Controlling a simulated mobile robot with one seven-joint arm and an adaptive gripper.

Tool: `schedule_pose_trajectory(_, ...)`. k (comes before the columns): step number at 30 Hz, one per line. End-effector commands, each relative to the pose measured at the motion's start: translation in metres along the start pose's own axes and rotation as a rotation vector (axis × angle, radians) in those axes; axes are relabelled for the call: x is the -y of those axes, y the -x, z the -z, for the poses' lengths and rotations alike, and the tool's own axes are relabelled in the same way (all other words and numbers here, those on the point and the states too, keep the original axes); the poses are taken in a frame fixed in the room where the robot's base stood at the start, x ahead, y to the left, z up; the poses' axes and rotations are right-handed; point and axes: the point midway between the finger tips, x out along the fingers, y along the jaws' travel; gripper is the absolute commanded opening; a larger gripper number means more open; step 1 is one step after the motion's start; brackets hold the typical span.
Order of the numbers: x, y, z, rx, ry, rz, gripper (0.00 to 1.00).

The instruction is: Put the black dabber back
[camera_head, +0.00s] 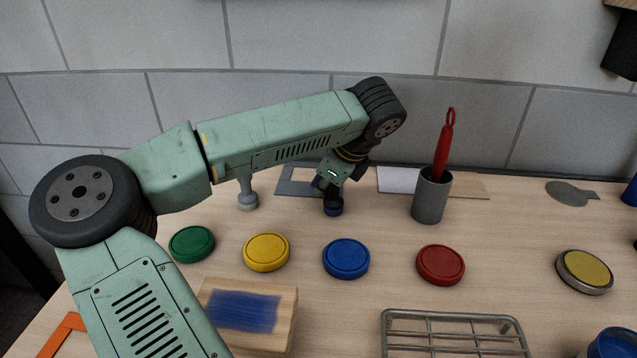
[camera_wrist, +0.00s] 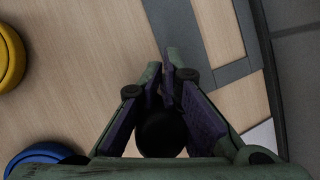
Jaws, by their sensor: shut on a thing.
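The black dabber (camera_head: 333,206) is upright under my gripper (camera_head: 332,187) in the head view, behind the blue pad. Its lower end looks dark blue. I cannot tell whether it touches the table. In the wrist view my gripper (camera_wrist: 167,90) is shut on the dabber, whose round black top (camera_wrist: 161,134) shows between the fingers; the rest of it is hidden. A grey dabber (camera_head: 247,194) stands upright to the left of it. The blue pad (camera_head: 346,258) lies in a row with green, yellow and red ones.
A grey cup (camera_head: 431,196) with a red-handled tool stands to the right. A flat grey frame (camera_head: 293,187) lies behind the gripper. A batten with blue paint (camera_head: 270,335) and a wire rack (camera_head: 455,320) are in front. Bare table lies between the pads and cup.

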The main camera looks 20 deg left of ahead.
Motion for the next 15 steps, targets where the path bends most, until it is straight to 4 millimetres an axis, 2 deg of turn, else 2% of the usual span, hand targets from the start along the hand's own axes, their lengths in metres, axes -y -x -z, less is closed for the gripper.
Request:
schedule_pose_trajectory(13,-0.0010,-0.0038,0.0022,0.000,0.000,0.001,0.00)
schedule_pose_trajectory(15,-0.0007,-0.0024,0.0015,0.000,0.000,0.001,0.09)
